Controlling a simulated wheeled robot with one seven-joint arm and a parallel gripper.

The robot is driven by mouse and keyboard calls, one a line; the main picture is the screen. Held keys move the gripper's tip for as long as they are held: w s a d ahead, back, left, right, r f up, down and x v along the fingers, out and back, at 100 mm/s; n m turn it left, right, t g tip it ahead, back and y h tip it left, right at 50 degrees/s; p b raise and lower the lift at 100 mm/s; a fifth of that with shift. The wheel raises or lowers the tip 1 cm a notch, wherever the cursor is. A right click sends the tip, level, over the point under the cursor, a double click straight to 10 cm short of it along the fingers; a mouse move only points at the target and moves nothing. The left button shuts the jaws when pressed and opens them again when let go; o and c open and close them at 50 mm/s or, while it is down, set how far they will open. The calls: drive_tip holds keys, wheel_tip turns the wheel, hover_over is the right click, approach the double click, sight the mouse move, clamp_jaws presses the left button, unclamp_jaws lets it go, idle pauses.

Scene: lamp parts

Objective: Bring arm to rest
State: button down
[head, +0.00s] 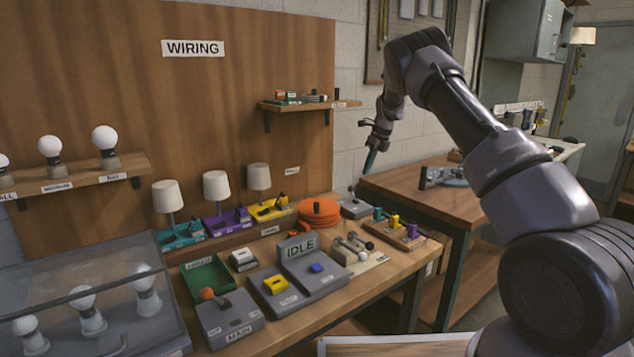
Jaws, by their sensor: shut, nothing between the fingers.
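My arm (455,100) reaches up from the lower right, bends at the top and comes down on its far side. My gripper (368,168) hangs at its end, pointing down, near the gap between the workbench and the second table. It looks shut and empty. It is small here, and what lies just under its tips is hard to make out. The workbench (345,285) lies to the left of and below my gripper. A grey box with a small lever (355,208) stands at the bench's far right corner, just below my gripper.
The second wooden table (430,198) holds a grey metal tool. On the bench are an IDLE sign (299,246), an orange coil (319,211), a MAIN switch box (229,318) and three lamps on coloured bases. A clear case (90,300) holds bulbs. A shelf (310,104) juts from the board.

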drive_tip(key=s+d+r+n+t, duration=0.1)
drive_tip(key=s+d+r+n, duration=0.3)
drive_tip(key=s+r, duration=0.8)
drive_tip(key=s+d+r+n+t, duration=0.1)
drive_tip(key=s+d+r+n, duration=0.1)
drive_tip(key=s+r+n, duration=0.65)
drive_tip(key=s+r+n+t, duration=0.1)
drive_tip(key=s+n, duration=0.4)
drive_tip(key=s, duration=1)
drive_tip(key=s+r+n+t+h, duration=0.1)
drive_tip(key=s+n, duration=0.4)
drive_tip(key=s, duration=1)
wheel_tip(320, 180, up, 2)
drive_tip(key=shift+s+d+r+n+t, duration=0.25)
drive_tip(key=shift+d+n+t, duration=0.1)
drive_tip(key=shift+t, duration=0.25)
